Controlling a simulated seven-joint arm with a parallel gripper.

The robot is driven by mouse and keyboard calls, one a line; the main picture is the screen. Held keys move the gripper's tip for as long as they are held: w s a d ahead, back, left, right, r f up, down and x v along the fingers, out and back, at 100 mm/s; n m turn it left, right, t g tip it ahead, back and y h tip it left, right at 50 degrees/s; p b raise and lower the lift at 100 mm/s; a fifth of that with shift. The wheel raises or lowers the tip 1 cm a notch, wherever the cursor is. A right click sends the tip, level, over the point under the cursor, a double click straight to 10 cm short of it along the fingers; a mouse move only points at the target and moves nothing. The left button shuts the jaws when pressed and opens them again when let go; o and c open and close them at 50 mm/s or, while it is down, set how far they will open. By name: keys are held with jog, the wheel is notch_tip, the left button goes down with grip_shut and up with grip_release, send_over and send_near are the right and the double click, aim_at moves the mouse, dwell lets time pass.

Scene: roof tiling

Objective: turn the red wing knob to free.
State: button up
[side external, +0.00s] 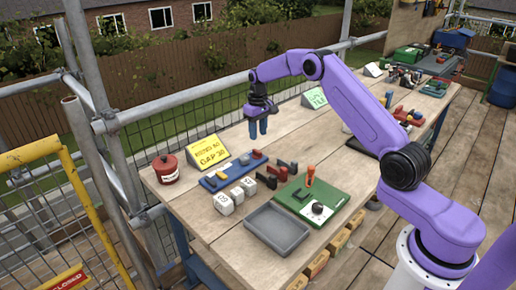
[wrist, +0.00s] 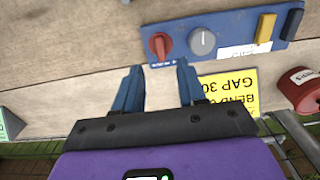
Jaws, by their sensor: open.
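The red wing knob (wrist: 158,45) sits near the left end of a blue panel (wrist: 225,60) in the wrist view. Its wing runs roughly up and down in that picture; its markings are too small to read. In the side view the red knob (side external: 257,154) is small at the right end of the blue panel (side external: 234,173). My gripper (wrist: 159,65) is open, with its two blue fingers apart and nothing between them. In the side view my gripper (side external: 258,130) hangs above the bench, over the knob's end of the panel and apart from it.
On the panel, a grey round knob (wrist: 202,41) is beside the red one, with a yellow piece (wrist: 265,28) farther along. A red can (side external: 166,168), yellow sign (side external: 208,153), white blocks (side external: 223,203), grey tray (side external: 276,229) and green board (side external: 325,193) stand around it.

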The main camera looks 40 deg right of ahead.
aim_at(258, 151)
notch_tip(258, 151, down, 8)
jog(key=shift+r, duration=0.25)
grip_shut()
